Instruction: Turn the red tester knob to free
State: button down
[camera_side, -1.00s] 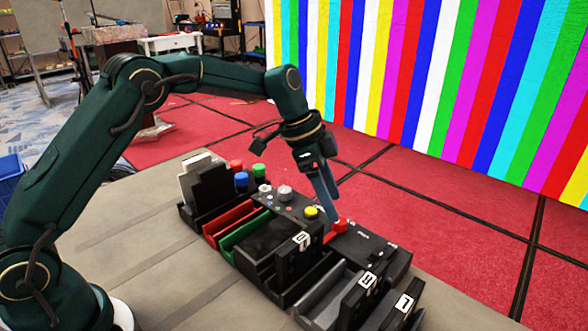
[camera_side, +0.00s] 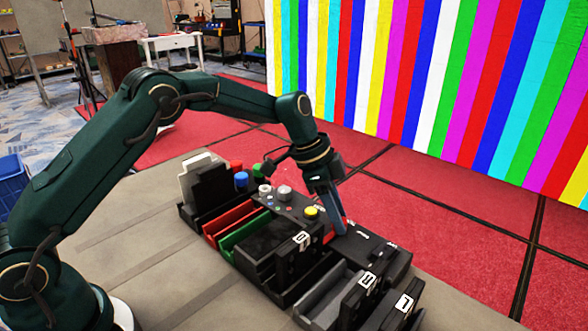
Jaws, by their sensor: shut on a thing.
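The red tester knob (camera_side: 329,238) sits at the near left end of a low black box (camera_side: 372,252), mostly hidden behind my fingers. My gripper (camera_side: 340,230) points down at the knob with its fingers closed around it. The fingers are now seen nearly edge-on, so the gap between them is not visible. Only a small red patch shows to the left of the fingertips. The knob's pointer and any markings cannot be read from here.
A panel with a yellow knob (camera_side: 311,212) and a white knob (camera_side: 284,193) is just left of my gripper. Blue (camera_side: 241,180) and green (camera_side: 258,170) pieces stand farther back. The table's left is clear.

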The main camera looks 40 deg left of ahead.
jog(key=shift+n, duration=0.3)
jog(key=n, duration=0.2)
jog(key=n+t+y, duration=0.1)
jog(key=shift+s+d+n, duration=0.15)
jog(key=shift+n, duration=0.25)
jog(key=n+y, duration=0.1)
jog(key=n, duration=0.1)
jog(key=n+y, duration=0.1)
jog(key=n, duration=0.1)
jog(key=shift+d+n+t, duration=0.1)
jog(key=shift+n+t, duration=0.2)
jog(key=shift+t, duration=0.1)
jog(key=n+y, duration=0.1)
jog(key=n, duration=0.3)
jog(key=shift+d+y, duration=0.1)
jog(key=shift+y, duration=0.3)
jog(key=shift+n+g+y, duration=0.4)
jog(key=shift+n+y, duration=0.3)
jog(key=shift+n, duration=1.7)
jog(key=c, duration=0.5)
grip_release()
jog(key=shift+v, duration=2.6)
